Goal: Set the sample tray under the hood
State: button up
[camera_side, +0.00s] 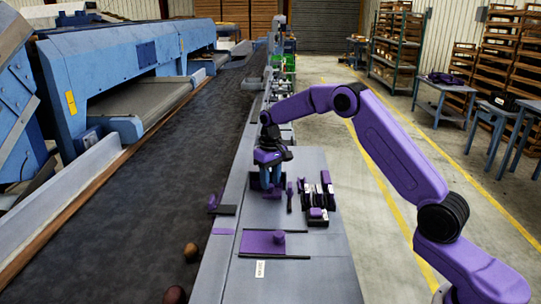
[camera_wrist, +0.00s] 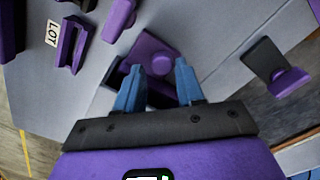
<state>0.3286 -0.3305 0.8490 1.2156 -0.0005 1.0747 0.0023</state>
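My gripper (camera_side: 270,186) points down over the grey bench. In the wrist view its two blue fingers (camera_wrist: 159,80) are apart. A purple piece with a round knob (camera_wrist: 153,55) shows just beyond and between the fingertips, with a dark-edged part below it, partly hidden by the fingers. I cannot tell whether the fingers touch it. In the side view a flat purple plate (camera_side: 257,243) with a round knob and dark edge bars lies nearer the camera than my gripper. I cannot tell for certain which piece is the sample tray or which is the hood.
A black and purple piece (camera_side: 223,207) sits at the bench's left edge, also in the wrist view (camera_wrist: 273,68). Several black, white and purple pieces (camera_side: 317,200) stand to the right. The dark conveyor (camera_side: 120,225) runs along the left.

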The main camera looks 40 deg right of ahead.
notch_tip(320, 180, up, 17)
jog(key=shift+f, duration=0.2)
dwell(0.6)
jog(key=s+a+n, duration=0.6)
jog(key=s+a, duration=0.9)
jog(key=s, duration=0.5)
jog(key=s+d+f+n, duration=0.1)
jog(key=s+f+n, duration=0.1)
jog(key=s, duration=0.6)
jog(key=s+d+f+n, duration=0.2)
jog(key=s+f, duration=0.1)
jog(key=s, duration=0.5)
jog(key=s+d+f+n, duration=0.2)
jog(key=s+f, duration=0.1)
jog(key=s, duration=0.6)
jog(key=shift+d+f+n, duration=0.25)
jog(key=shift+n, duration=0.05)
